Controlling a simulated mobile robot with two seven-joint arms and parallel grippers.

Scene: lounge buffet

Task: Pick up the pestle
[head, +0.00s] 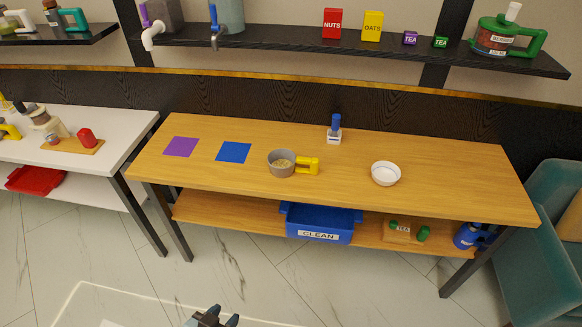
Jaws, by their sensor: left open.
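A small blue upright object (336,123) stands in a white holder (334,137) near the back edge of the wooden table; it may be the pestle, but it is too small to tell for sure. A grey cup with a yellow handle (281,169) holds pale grains, left of the table's middle. A white bowl (385,174) stands to its right. My left gripper (223,317) shows at the bottom edge, open and empty, in front of the table and well apart from it. My right gripper is out of view.
The wooden table (460,178) has purple (181,147) and blue (233,152) mats at left. Its lower shelf holds a blue CLEAN bin (319,224). A wall shelf (290,43) with tins runs above. A teal chair (545,240) stands right. The floor in front looks clear.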

